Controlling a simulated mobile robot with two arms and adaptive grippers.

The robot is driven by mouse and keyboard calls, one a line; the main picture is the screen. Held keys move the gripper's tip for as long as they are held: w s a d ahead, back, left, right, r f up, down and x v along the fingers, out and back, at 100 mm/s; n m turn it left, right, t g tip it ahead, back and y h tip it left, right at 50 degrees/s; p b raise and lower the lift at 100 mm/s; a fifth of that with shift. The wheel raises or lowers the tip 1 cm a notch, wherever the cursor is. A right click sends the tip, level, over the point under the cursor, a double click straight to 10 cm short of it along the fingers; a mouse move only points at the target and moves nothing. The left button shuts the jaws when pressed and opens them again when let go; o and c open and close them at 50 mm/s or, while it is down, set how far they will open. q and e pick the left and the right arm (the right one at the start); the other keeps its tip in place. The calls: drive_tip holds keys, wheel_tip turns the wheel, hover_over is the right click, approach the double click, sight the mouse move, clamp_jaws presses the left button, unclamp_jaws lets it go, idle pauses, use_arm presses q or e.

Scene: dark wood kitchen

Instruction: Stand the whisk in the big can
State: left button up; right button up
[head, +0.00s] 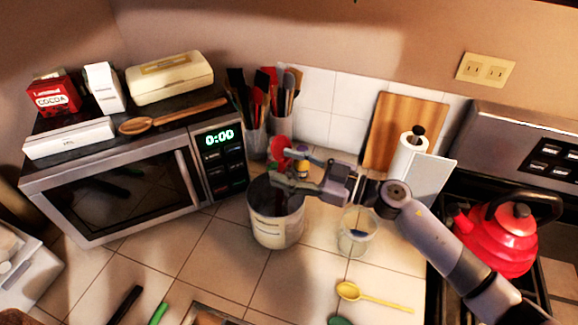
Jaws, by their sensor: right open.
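The big can (277,229) is a pale, wide container standing upright on the tiled counter in front of the microwave's right end. My right gripper (282,180) is open above the can's mouth. A red utensil head (280,148) shows just behind and above the gripper. The gripper hides part of it and part of the can's opening, so I cannot tell whether it stands in the can. I cannot make out the whisk with certainty. My left gripper is not in view.
A clear glass (354,238) stands right of the can. A yellow spoon (375,296) lies on the counter in front. Utensil holders (257,143) stand behind. The microwave (120,180) is at left, a red kettle (498,238) at right. Tiles in front of the can are mostly clear.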

drive_tip(key=shift+s+d+f, duration=0.1)
drive_tip(key=shift+s+d, duration=0.1)
drive_tip(key=shift+d, duration=0.3)
drive_tip(key=v, duration=1.1)
idle(0.5)
